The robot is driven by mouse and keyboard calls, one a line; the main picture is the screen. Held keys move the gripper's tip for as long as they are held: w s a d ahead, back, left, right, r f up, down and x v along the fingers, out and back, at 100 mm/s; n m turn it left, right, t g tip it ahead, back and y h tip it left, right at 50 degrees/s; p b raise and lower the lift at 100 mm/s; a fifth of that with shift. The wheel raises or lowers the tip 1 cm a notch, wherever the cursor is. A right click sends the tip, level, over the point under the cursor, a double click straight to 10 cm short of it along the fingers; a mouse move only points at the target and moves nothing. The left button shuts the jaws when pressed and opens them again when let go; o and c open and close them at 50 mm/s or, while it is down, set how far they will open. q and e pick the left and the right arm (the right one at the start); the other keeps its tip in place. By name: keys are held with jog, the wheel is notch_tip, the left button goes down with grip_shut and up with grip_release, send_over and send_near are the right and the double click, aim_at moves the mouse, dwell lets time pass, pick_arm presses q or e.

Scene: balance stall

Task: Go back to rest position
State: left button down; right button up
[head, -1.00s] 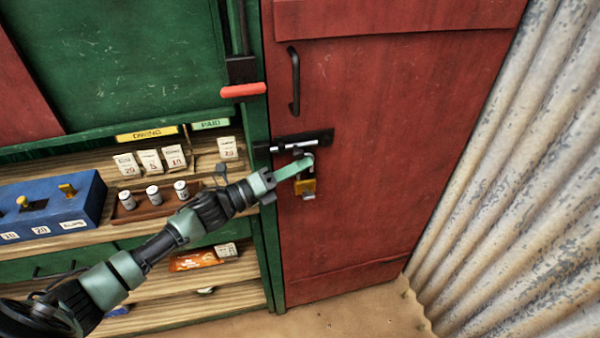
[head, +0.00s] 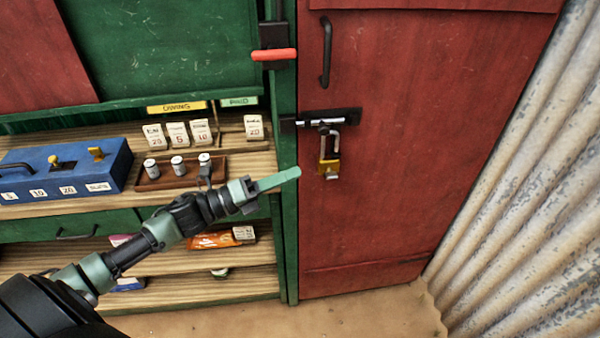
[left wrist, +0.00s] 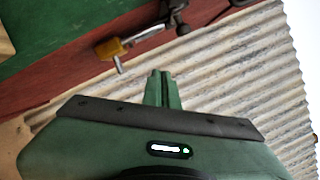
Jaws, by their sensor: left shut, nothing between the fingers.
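My left gripper (head: 296,174) is shut and empty, its green fingers together. It is in front of the green door post, left of and a little below the padlock, and apart from it. In the left wrist view the shut fingers (left wrist: 158,76) also show. The brass padlock (head: 329,168) hangs by its shackle from the black bolt (head: 328,119) on the red door (head: 420,130). It also shows in the left wrist view (left wrist: 110,48). My right gripper is in neither view.
Left of the door, wooden shelves hold a blue box (head: 70,170), a brown tray (head: 150,184) with several small cylinders, tags and an orange packet (head: 212,241). A red-handled lever (head: 274,55) is above. Corrugated metal (head: 520,190) bounds the right. Sandy floor lies below.

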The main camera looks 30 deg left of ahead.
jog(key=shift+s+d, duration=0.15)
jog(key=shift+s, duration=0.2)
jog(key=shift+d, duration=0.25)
